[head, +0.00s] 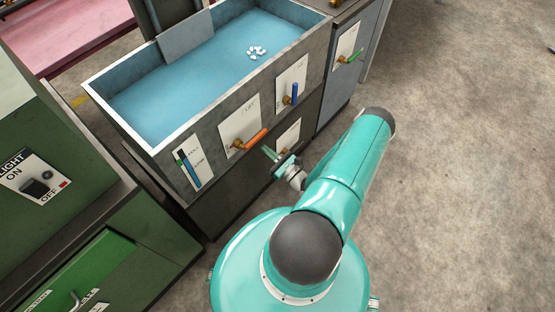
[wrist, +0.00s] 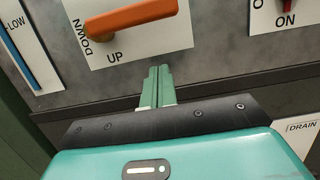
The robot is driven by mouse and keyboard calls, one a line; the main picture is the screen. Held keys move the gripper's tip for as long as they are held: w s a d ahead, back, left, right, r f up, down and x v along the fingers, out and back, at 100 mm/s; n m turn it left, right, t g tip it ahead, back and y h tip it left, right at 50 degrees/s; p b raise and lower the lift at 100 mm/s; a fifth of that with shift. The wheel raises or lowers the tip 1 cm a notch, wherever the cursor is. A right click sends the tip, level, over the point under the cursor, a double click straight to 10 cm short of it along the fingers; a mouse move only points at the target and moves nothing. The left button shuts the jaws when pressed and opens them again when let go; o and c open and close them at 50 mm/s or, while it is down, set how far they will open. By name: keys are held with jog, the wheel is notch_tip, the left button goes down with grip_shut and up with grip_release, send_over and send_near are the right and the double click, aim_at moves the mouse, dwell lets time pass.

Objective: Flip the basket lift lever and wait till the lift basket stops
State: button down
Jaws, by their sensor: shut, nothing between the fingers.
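The orange lever (head: 250,138) is on a white plate on the front of the tank. In the wrist view the orange lever (wrist: 132,17) extends right from its brass pivot, with DOWN beside the pivot and UP below. My gripper (head: 269,152) is in front of the tank, just below and right of the lever plate. In the wrist view my gripper's green fingers (wrist: 158,74) are together and empty, pointing at the plate's lower edge below the lever. They look apart from the lever. I cannot clearly make out a lift basket in the tank.
The tank (head: 170,120) holds blue liquid and several white pieces (head: 257,52). A blue lever (head: 291,95) is right of the orange one, and a DRAIN plate (wrist: 301,127) is lower right. A green cabinet (head: 70,215) stands left. Open floor (head: 455,180) lies right.

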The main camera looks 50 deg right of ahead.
jog(key=r, duration=0.2)
jog(key=w+r, duration=0.1)
jog(key=r, duration=0.1)
jog(key=shift+w+r, duration=0.15)
